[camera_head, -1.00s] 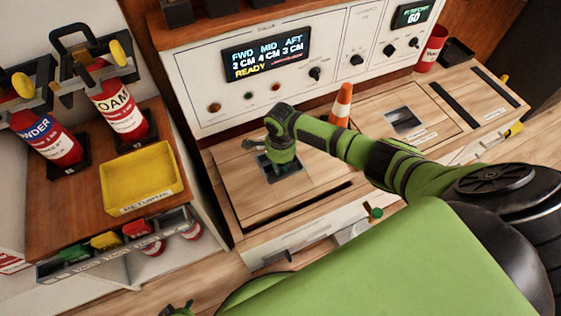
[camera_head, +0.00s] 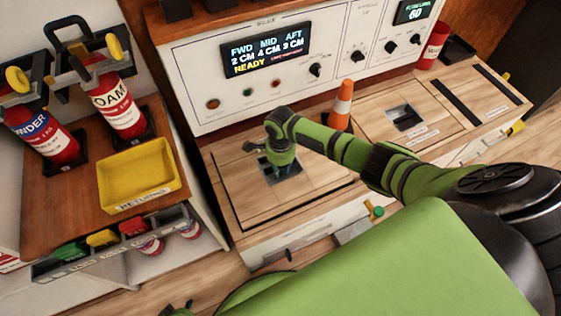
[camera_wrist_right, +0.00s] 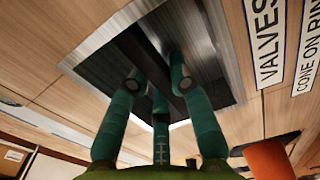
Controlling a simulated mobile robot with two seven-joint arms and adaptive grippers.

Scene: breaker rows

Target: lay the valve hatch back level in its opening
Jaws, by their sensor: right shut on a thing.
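The valve hatch (camera_head: 315,174) is a wooden panel with a square steel recess in it. It lies in its opening at the left part of the counter, with a thin dark line along its front edge. It looks about level. My right gripper (camera_head: 281,171) reaches down into the recess and is shut on the hatch's grip; its fingers also show in the right wrist view (camera_wrist_right: 160,85). The fingers and recess walls partly hide the grip. A green and black piece at the bottom edge of the head view may be my left gripper (camera_head: 180,309); its jaws cannot be made out.
An orange and white cone (camera_head: 341,106) stands just behind my right arm. A second hatch recess (camera_head: 404,117) and dark slots lie to the right. The panel's display (camera_head: 266,46) reads READY. A yellow returns tray (camera_head: 138,174) and red extinguishers (camera_head: 117,101) stand at left.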

